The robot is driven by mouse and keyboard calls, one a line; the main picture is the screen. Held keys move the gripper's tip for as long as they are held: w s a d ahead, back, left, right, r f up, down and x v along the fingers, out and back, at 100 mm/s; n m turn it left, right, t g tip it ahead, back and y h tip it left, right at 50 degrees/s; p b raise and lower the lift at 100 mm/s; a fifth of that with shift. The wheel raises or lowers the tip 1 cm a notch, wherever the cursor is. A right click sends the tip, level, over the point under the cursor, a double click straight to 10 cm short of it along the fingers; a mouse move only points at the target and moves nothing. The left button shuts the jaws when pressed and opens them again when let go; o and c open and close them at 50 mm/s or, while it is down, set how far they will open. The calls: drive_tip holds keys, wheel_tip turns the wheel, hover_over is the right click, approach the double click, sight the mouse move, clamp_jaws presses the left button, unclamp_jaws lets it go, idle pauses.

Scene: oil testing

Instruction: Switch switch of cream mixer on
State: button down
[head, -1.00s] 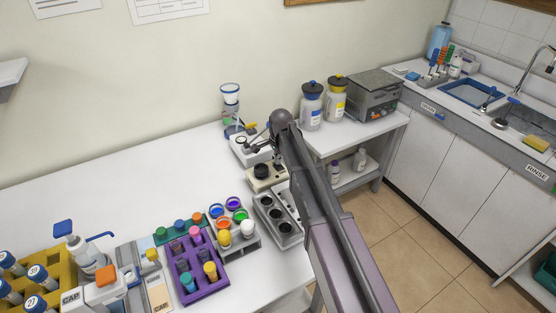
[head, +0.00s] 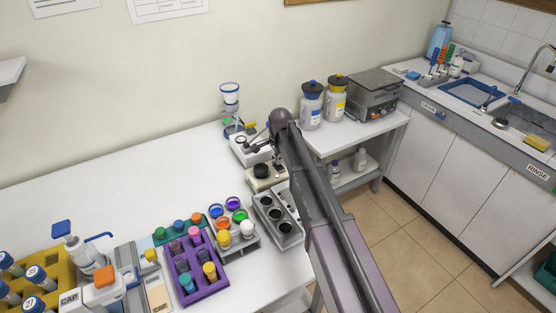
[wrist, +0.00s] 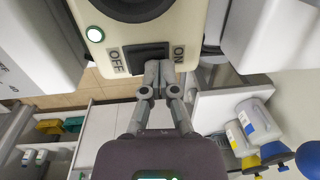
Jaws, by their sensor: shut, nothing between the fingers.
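The cream mixer (wrist: 130,33) fills the top of the wrist view, with a black round part above its switch. The switch (wrist: 146,52) is a black rocker between an OFF label on the left and an ON label on the right. A round light with a green rim glows at its upper left. My gripper (wrist: 159,70) is shut and empty, its fingertips at the ON half of the rocker, covering part of it. I cannot tell whether they press it. In the head view the cream mixer (head: 265,178) stands on the white table, left of my arm.
A white device (head: 250,150) stands just behind the mixer, and a grey rack with round wells (head: 277,215) is in front. Purple (head: 203,265) and other tube racks lie to the left. Two lidded bottles (head: 311,108) stand on the right-hand shelf. The table's back left is clear.

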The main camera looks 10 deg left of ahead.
drive_tip(key=shift+s, duration=0.1)
drive_tip(key=shift+s+d+r, duration=0.25)
drive_tip(key=shift+s+d, duration=0.05)
drive_tip(key=shift+s, duration=0.2)
drive_tip(key=shift+r+p, duration=0.2)
drive_tip(key=shift+p, duration=0.2)
drive_tip(key=r+p, duration=0.3)
drive_tip(key=shift+w+a+r+p, duration=0.1)
drive_tip(key=shift+w+r+p, duration=0.1)
drive_tip(key=shift+r+p, duration=0.1)
wheel_tip(320, 180, up, 10)
drive_tip(key=w+p, duration=0.1)
drive_tip(key=p, duration=0.9)
drive_tip(key=shift+a, duration=0.4)
drive_tip(key=shift+f, duration=0.1)
